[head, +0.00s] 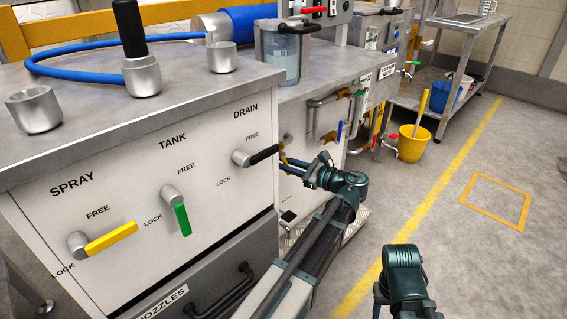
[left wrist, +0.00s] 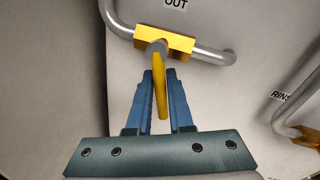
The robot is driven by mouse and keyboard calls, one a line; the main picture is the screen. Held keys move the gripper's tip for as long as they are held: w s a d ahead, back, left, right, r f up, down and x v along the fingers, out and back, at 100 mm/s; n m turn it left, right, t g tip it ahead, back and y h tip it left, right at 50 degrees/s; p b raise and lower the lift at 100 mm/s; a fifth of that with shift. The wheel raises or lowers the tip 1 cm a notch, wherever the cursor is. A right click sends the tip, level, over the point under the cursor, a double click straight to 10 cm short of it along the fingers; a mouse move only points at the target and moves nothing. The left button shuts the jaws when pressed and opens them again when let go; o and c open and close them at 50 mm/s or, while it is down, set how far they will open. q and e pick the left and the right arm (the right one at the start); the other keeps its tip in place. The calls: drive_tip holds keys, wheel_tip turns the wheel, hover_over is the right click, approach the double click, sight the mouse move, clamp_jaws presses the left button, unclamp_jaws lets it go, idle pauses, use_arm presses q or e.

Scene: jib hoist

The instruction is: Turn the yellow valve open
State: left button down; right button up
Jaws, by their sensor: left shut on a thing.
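The yellow valve (left wrist: 181,43) sits on a bent grey pipe under an "OUT" label in the left wrist view. Its flat yellow handle (left wrist: 161,100) points down in the picture, across the pipe. My left gripper (left wrist: 162,74) has its blue fingers on both sides of the handle and is shut on it. In the head view my left gripper (head: 287,162) reaches the panel beyond the white cabinet, where the valve is mostly hidden. Only part of my right arm shows at the bottom; its gripper is out of view.
A second valve pipe marked "RINS…" (left wrist: 295,132) is at the right of the left wrist view. The white cabinet (head: 120,190) has a yellow SPRAY handle (head: 110,237), a green TANK handle (head: 182,220) and a black DRAIN handle (head: 264,155). Floor at right is clear beyond a yellow bucket (head: 412,145).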

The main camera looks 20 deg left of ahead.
use_arm(q)
drive_tip(key=shift+w+d+r+n+p, duration=0.15)
drive_tip(key=shift+w+n+p, duration=0.15)
drive_tip(key=shift+n, duration=0.7)
drive_tip(key=c, duration=0.8)
unclamp_jaws()
